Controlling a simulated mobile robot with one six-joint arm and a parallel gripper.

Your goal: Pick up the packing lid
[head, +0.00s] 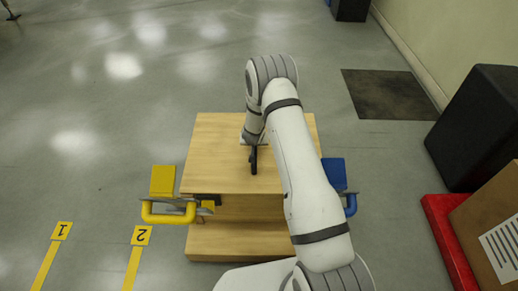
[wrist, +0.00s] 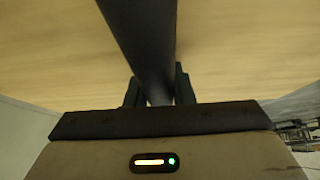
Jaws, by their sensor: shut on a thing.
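The packing lid (head: 215,150) appears to be the pale wooden panel at the centre of the head view. A dark bar, which looks like its handle (head: 253,163), stands out from its top face. My gripper (head: 252,148) is over the middle of the panel, shut on this bar. In the wrist view the dark bar (wrist: 145,40) runs between the two fingers of my gripper (wrist: 158,90), with the wooden surface (wrist: 240,45) filling the background. My arm hides the panel's right part in the head view. I cannot tell whether the panel is raised.
A wooden base (head: 235,245) shows below the panel. A yellow-handled clamp (head: 165,212) is at its left and a blue-handled one (head: 350,205) at its right. A red platform (head: 445,235), a carton (head: 495,225) and a black box (head: 475,130) stand right.

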